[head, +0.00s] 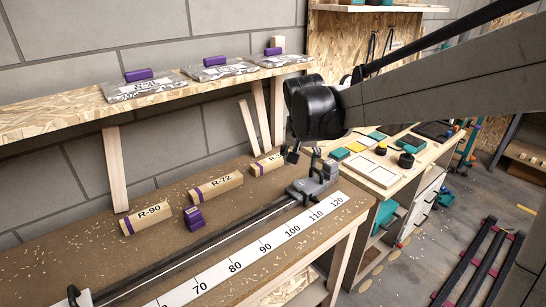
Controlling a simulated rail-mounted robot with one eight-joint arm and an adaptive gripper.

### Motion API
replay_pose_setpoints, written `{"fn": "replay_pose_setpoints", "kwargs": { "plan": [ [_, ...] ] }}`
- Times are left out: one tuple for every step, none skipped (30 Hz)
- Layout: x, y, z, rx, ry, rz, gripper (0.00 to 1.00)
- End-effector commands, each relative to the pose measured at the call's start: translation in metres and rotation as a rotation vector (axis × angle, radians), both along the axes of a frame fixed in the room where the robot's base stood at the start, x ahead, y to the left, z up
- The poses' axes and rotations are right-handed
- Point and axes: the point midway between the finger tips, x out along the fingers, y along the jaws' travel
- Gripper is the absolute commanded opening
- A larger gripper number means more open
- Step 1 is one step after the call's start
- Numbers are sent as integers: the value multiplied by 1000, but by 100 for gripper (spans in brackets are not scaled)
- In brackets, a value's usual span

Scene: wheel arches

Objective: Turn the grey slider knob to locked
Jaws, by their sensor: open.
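The grey slider (313,186) sits on the dark rail near the right end of the bench, close to the 110–120 marks of the white scale. Its grey knob (328,168) is on top, small in the picture, so I cannot read its locked or unlocked position. My gripper (302,154) is open, just above and to the left of the slider, below my black wrist joint. It is partly hidden and dark, and I cannot tell whether a finger touches the knob.
The white scale (235,264) runs along the bench front. Cardboard tubes R-90 (145,218) and R-72 (216,187), a third tube (266,164) and a purple block (194,219) lie behind the rail. A shelf (60,115) overhangs behind. A cluttered workbench (372,172) stands at right.

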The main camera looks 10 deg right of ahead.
Motion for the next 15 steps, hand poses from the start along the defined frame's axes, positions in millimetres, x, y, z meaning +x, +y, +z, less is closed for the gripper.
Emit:
{"fn": "replay_pose_setpoints", "kwargs": {
  "plan": [
    [2, -1, -5, 0, 0, 0, 50],
    [3, -1, -8, 0, 0, 0, 50],
    [5, -2, -13, 0, 0, 0, 50],
    [7, -2, -17, 0, 0, -1, 50],
    [8, -3, -22, 0, 0, -1, 50],
    [11, -4, -29, 0, 0, 0, 50],
    [14, -4, -34, 0, 0, 0, 50],
    [15, -5, -39, 0, 0, 0, 50],
    [18, -6, -46, 0, -1, 0, 50],
    [20, -6, -51, 0, -1, 0, 50],
    [22, -7, -56, 0, -1, 0, 50],
    [25, -8, -62, 0, -1, 0, 50],
    [27, -8, -67, 0, -1, 0, 50],
    [28, -9, -72, 0, -1, 0, 50],
    [31, -10, -79, 0, -1, 0, 50]
  ]
}}
